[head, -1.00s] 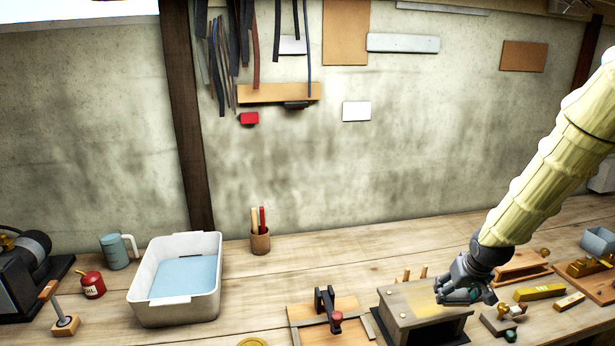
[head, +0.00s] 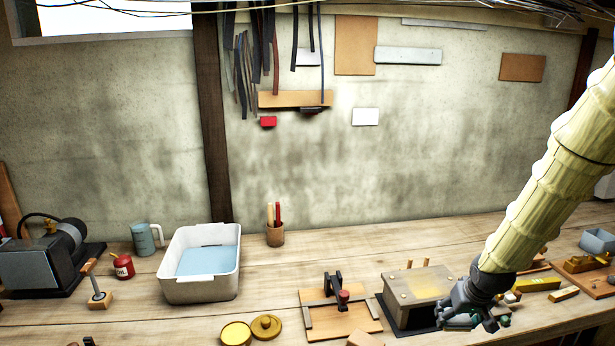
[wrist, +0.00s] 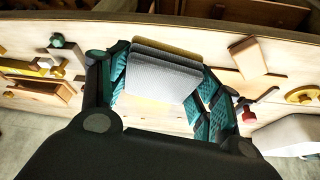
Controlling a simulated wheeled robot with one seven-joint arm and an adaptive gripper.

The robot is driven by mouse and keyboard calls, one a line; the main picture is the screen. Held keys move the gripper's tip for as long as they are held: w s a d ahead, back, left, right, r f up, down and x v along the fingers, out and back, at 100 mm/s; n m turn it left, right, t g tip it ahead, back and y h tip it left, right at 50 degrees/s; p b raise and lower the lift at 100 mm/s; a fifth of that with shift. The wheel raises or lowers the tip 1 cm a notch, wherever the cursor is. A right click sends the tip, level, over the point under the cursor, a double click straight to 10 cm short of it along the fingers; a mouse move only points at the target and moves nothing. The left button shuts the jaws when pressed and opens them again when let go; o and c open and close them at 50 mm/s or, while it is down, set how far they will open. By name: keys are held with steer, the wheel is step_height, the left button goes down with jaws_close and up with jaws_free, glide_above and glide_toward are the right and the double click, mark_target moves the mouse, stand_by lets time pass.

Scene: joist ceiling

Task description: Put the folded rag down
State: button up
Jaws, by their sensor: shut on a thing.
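The folded rag (wrist: 160,78) is a pale grey, ribbed bundle with darker and yellowish layers at its far edge. It sits between the teal-lined fingers of my gripper (wrist: 160,90) in the wrist view. My gripper is shut on it. In the head view my gripper (head: 468,318) is at the right front corner of a wooden-topped box (head: 420,285), low over the workbench (head: 230,318). The rag is mostly hidden behind the fingers there. I cannot tell whether the rag touches the bench.
A clamp board (head: 340,318) lies left of the box. Wooden and brass tools (head: 563,294) crowd the right. Bare bench lies between the tub and the clamp board.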

steer(key=s+a+f+b, duration=0.5)
steer(key=a+f, duration=0.5)
steer(key=f, duration=0.2)
steer(key=s+a+f+n+b, duration=0.1)
steer(key=s+a+f+b, duration=0.4)
steer(key=a+f, duration=0.5)
step_height(320, 180, down, 3)
steer(key=shift+f, duration=0.15)
steer(key=shift+a, duration=0.15)
